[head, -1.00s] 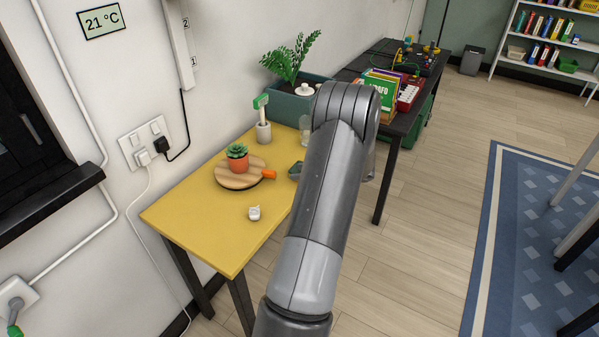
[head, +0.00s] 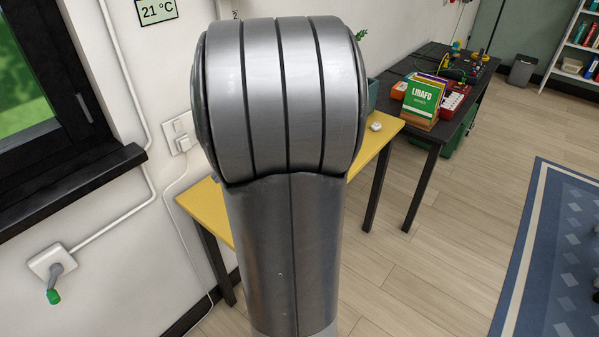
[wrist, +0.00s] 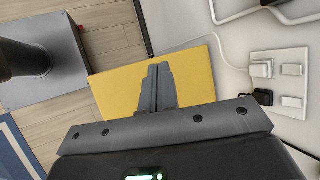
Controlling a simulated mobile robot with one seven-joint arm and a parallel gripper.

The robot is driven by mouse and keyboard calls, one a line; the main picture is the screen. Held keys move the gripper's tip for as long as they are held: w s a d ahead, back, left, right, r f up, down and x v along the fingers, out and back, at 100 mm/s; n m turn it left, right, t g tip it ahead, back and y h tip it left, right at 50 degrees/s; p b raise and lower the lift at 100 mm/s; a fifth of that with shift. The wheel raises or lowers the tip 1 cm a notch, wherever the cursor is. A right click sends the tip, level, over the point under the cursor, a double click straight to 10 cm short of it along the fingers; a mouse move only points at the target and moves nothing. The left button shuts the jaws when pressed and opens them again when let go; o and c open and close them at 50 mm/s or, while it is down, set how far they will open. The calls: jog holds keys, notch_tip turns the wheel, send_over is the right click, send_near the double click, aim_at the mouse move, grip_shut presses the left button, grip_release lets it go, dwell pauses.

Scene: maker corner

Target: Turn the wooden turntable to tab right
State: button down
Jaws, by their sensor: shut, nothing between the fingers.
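The wooden turntable is not visible now; my arm covers most of the yellow table (head: 372,150) in the head view, and the wrist view shows only a bare stretch of yellow tabletop (wrist: 112,92). Its tab cannot be seen. My gripper (wrist: 159,68) shows in the wrist view, its two fingers together with nothing between them, in front of the yellow tabletop. I cannot tell its height above the table. In the head view my gripper is hidden behind the arm.
A small white object (head: 376,126) sits near the table's right edge. Wall sockets (wrist: 279,82) with a plugged-in black adapter are beside the table. A black bench (head: 440,125) with books (head: 425,101) stands beyond. Wooden floor (head: 460,220) on the right is open.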

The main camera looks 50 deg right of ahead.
jog(key=s+a+r+n+g+h, duration=0.1)
jog(key=s+a+r+n+h, duration=0.1)
jog(key=s+a+n, duration=0.5)
jog(key=s+a+r+n+h, duration=0.2)
jog(key=a+r+n, duration=0.15)
jog(key=a, duration=0.55)
jog(key=w+d+f+m+g+h, duration=0.1)
jog(key=w+d+f+m+g, duration=0.1)
jog(key=w+d+f+m, duration=0.45)
jog(key=w+d+f+m+g+h, duration=0.1)
jog(key=w+d+f+m, duration=0.2)
jog(key=d+f+m, duration=0.65)
jog(key=w+d+f+m+g+h, duration=0.15)
jog(key=d+m+g+h, duration=0.55)
jog(key=d, duration=1.4)
jog(key=d+f+t, duration=0.1)
jog(key=f, duration=0.1)
jog(key=s+d+f+m+t, duration=0.1)
jog(key=d+f, duration=0.1)
jog(key=f, duration=0.1)
jog(key=s+d+f+m+t, duration=0.1)
jog(key=f, duration=0.2)
jog(key=shift+s+d+y, duration=0.15)
jog(key=shift+d+y, duration=0.25)
jog(key=d, duration=0.3)
jog(key=shift+w+f, duration=0.3)
jog(key=shift+w, duration=0.05)
jog(key=shift+w+d, duration=0.2)
jog(key=shift+d, duration=0.4)
